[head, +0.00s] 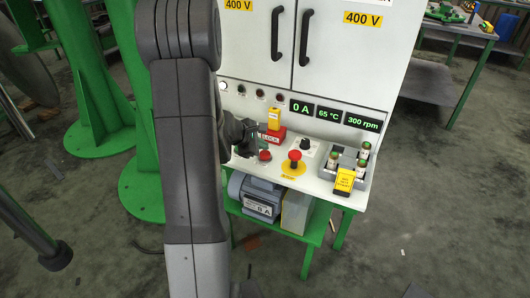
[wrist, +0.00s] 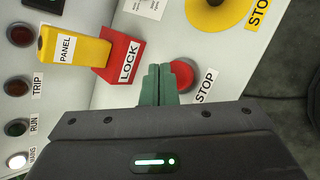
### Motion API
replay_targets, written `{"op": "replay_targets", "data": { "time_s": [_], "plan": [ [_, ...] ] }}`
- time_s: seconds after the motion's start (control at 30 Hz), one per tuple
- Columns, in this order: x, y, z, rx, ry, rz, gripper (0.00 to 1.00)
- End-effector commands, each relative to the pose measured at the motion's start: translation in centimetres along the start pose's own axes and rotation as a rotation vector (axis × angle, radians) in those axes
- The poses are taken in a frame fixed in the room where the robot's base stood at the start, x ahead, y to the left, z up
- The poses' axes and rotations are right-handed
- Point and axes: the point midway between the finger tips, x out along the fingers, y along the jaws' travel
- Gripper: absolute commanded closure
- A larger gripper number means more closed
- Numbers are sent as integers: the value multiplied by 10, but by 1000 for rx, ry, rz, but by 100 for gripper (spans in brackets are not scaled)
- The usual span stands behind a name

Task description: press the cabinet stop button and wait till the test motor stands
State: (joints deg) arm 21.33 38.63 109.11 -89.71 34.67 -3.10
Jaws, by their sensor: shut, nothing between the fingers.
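The red stop button (head: 264,155) is on the cabinet's sloping front panel. In the wrist view the stop button (wrist: 182,75), labelled STOP, shows partly behind my green fingertips. My gripper (head: 256,146) is shut and empty at the button; in the wrist view its fingers (wrist: 158,84) overlap the button's edge. I cannot tell whether they press it. The cabinet displays (head: 335,114) read 0 A, 65 °C and 300 rpm.
A red LOCK block (wrist: 121,53) and yellow PANEL tag (wrist: 78,47) stand beside the fingers. A red mushroom button (head: 295,156) on a yellow plate is to the right. The RUN lamp (wrist: 15,128) is dark; the white lamp (wrist: 17,160) glows.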

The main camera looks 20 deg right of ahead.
Motion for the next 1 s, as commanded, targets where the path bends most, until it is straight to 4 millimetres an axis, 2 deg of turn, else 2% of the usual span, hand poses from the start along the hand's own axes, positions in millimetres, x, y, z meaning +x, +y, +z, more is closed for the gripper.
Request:
{"op": "replay_targets", "data": {
  "time_s": [0.23,0.7,1.0],
  "plan": [
    [-5,4,3,1,0,1,100],
    [-35,26,26,1,0,1,100],
    [-35,26,25,0,0,0,100]
  ]
}}
